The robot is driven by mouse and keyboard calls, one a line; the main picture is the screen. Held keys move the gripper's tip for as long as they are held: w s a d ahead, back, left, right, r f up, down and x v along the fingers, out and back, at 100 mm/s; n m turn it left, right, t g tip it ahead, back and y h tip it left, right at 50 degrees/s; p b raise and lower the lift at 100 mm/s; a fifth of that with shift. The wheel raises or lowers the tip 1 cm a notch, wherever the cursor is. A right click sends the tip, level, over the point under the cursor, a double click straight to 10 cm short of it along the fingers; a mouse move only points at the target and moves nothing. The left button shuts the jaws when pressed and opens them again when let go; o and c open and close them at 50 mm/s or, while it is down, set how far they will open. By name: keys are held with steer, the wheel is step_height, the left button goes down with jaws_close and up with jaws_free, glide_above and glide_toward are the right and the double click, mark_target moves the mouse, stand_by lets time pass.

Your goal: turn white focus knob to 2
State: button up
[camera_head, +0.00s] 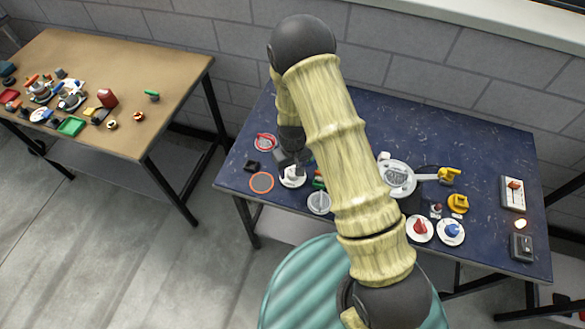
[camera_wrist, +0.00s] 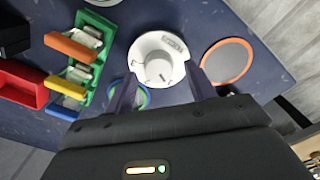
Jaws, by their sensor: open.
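The white focus knob (camera_wrist: 158,58) is a round white dial with a raised round centre and a small grey label on its rim. In the wrist view it lies just beyond and between the fingertips of my gripper (camera_wrist: 160,76), which is open and empty. In the head view the white knob (camera_head: 293,181) shows near the left part of the blue table, with my gripper (camera_head: 290,160) directly by it and partly covering it. Any numbers on the dial are too small to read.
An orange-rimmed grey disc (camera_wrist: 227,61) lies right of the knob in the wrist view. A green frame with orange and yellow levers (camera_wrist: 92,55) and a red box (camera_wrist: 18,82) stand left. The blue table (camera_head: 480,130) carries several other dials to the right.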

steer(key=shift+d+f, duration=0.1)
steer(key=shift+f, duration=0.6)
steer(key=c, duration=1)
steer(key=shift+m, duration=0.5)
steer(key=m, duration=0.5)
steer(key=shift+w+r+b, duration=0.1)
steer(key=shift+b, duration=0.2)
steer(key=m, duration=0.5)
steer(key=shift+m, duration=0.4)
